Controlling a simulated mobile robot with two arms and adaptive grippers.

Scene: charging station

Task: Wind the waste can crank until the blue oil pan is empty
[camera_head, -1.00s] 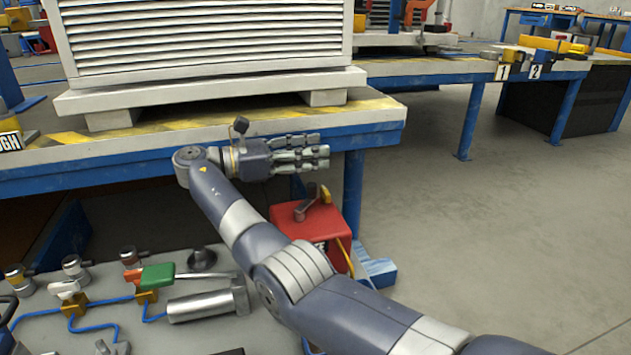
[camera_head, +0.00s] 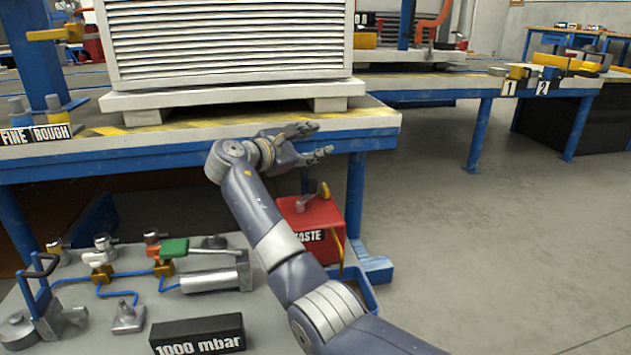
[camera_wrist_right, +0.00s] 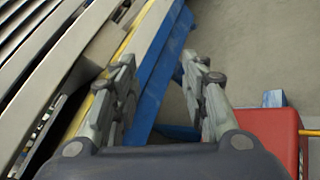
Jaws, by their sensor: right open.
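The red waste can (camera_head: 308,222) stands on the floor by the bench leg, its "WASTE" label partly hidden by my right arm. A small crank with a yellow handle (camera_head: 325,189) sits on its top. A blue tray, likely the oil pan (camera_head: 357,286), shows beside the can, mostly behind my arm; its contents cannot be seen. My right gripper (camera_head: 322,138) is open and empty, above the can at the bench's front edge. In the right wrist view the open fingers (camera_wrist_right: 160,85) point along the blue bench edge, and the red can (camera_wrist_right: 268,135) is at the lower right. My left gripper is not in view.
The blue bench (camera_head: 130,158) carries a white louvred unit (camera_head: 225,45) close behind my gripper. A grey panel (camera_head: 215,312) with valves, a green handle (camera_head: 174,247) and a "1000 mbar" block (camera_head: 197,336) lies lower left. Open floor (camera_head: 480,250) is on the right.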

